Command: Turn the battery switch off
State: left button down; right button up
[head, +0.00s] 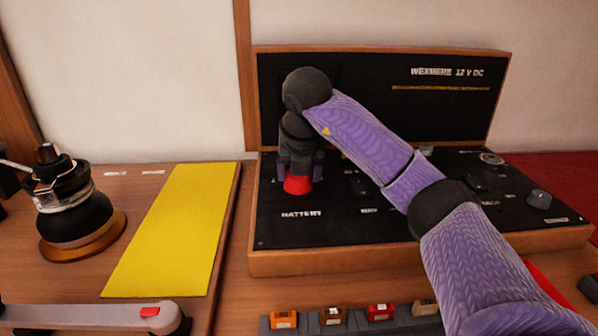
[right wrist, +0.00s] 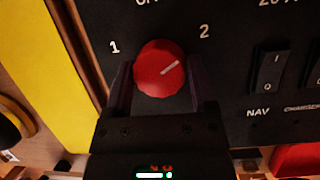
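The battery switch is a red round knob (head: 299,185) on the black panel, above the printed word BATTERY. In the right wrist view the red knob (right wrist: 157,70) has a white pointer line slanting up and right, toward the printed 2. A printed 1 is on its left; a label above it is cut off. My right gripper (head: 301,172) is down at the switch from above. Its fingers (right wrist: 161,82) stand on both sides of the knob, very near it; I cannot tell whether they press on it. My left gripper is not in view.
The panel's upright back (head: 440,110) stands behind my right arm. A rocker switch marked NAV (right wrist: 268,72) is right of the knob. A yellow sheet (head: 175,230), a winch (head: 75,212) and a grey handle (head: 85,317) lie left. Small coloured blocks (head: 380,312) line the front.

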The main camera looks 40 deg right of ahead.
jog(key=c, duration=0.7)
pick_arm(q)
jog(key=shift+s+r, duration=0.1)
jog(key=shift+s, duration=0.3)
pick_arm(e)
jog(key=shift+c, duration=0.2)
jog(key=shift+r+n+y+p, duration=0.25)
jog(key=shift+n+y+p, duration=0.15)
jog(key=shift+n+p, duration=0.65)
jog(key=n+y+p, duration=0.1)
jog(key=n+p, duration=0.2)
jog(key=shift+t, duration=0.4)
jog(key=n+y+p, duration=0.1)
jog(key=n+p, duration=0.1)
jog(key=n, duration=0.1)
jog(key=shift+d+n+y+p, duration=0.1)
jog(key=shift+n+y+p, duration=0.5)
jog(key=shift+n+p, duration=0.35)
jog(key=shift+f+n+y+p, duration=0.15)
jog(key=shift+n+y+p, duration=0.15)
jog(key=shift+n, duration=0.6)
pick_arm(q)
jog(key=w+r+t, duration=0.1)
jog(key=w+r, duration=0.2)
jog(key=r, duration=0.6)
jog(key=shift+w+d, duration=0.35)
